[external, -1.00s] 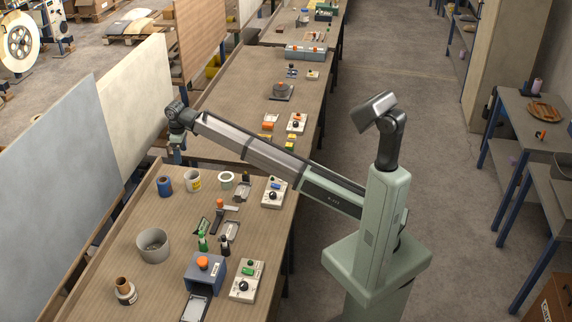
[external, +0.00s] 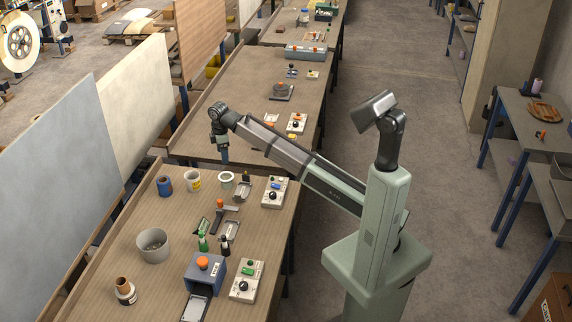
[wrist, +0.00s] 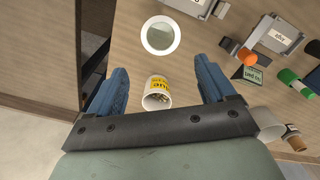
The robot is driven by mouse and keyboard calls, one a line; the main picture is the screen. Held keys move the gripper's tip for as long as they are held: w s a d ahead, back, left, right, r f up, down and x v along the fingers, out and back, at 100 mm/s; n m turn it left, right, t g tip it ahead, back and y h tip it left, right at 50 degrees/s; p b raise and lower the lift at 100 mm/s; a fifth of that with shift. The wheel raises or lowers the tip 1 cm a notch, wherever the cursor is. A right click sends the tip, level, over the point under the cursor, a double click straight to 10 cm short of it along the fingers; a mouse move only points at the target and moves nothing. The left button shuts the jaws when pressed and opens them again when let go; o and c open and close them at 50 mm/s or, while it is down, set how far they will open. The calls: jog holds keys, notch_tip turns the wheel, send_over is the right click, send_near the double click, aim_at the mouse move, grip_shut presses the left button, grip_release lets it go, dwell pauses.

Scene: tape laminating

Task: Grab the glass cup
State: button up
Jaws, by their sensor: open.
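My gripper (external: 224,158) points down with its two blue fingers spread and nothing held between them. It hangs near the far edge of the near table, above and behind a white round cup (external: 227,179). In the wrist view, the white round cup (wrist: 160,24) has a pale rim and a grey-green inside, and lies beyond the fingertips. A white cup with a yellow label (external: 193,181) stands to its left; in the wrist view this labelled cup (wrist: 157,93) shows between the fingers (wrist: 159,75), apart from them. I cannot tell which cup is glass.
A blue roll (external: 165,186) and a grey bowl (external: 152,245) stand on the left side of the table.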

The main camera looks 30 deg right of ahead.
aim_at(226, 176)
notch_tip(226, 176, down, 14)
jog(key=shift+d+r, duration=0.1)
jog(key=shift+r, duration=0.05)
dwell(0.7)
jog(key=shift+c, duration=0.3)
jog(key=c, duration=0.6)
jog(key=shift+c, duration=0.2)
